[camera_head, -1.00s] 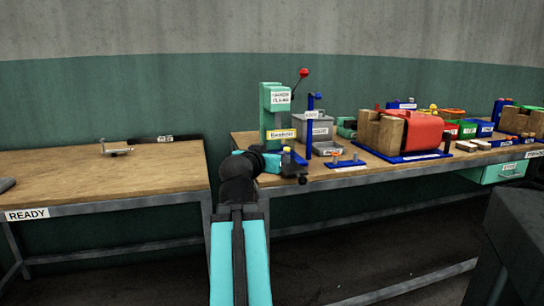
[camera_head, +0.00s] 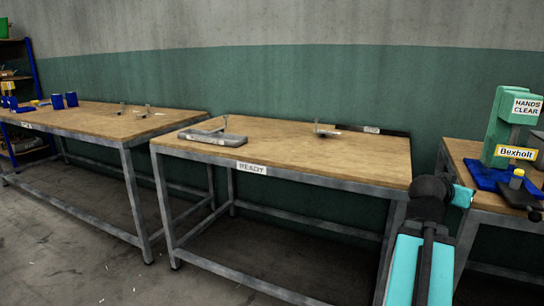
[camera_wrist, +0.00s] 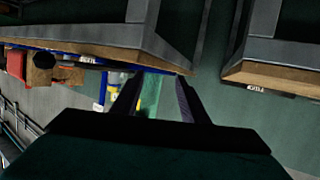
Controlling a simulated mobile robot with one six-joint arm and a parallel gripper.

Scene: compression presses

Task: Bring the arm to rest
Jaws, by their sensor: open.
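My gripper (camera_wrist: 155,90) shows in the wrist view with its two dark fingers apart and nothing visible between their tips. In the head view my arm stands at the lower right, in front of the gap between the READY table (camera_head: 330,165) and the press table (camera_head: 465,150); the fingers cannot be made out there. The green press (camera_head: 503,125), with HANDS CLEAR and Bexholt labels, stands right of my arm. In the wrist view a green shape (camera_wrist: 151,95) lies beyond the fingers, with table edges above it.
Another table (camera_head: 90,120) at left carries blue blocks (camera_head: 65,100). A shelf (camera_head: 18,90) stands far left. Floor at the front left is clear.

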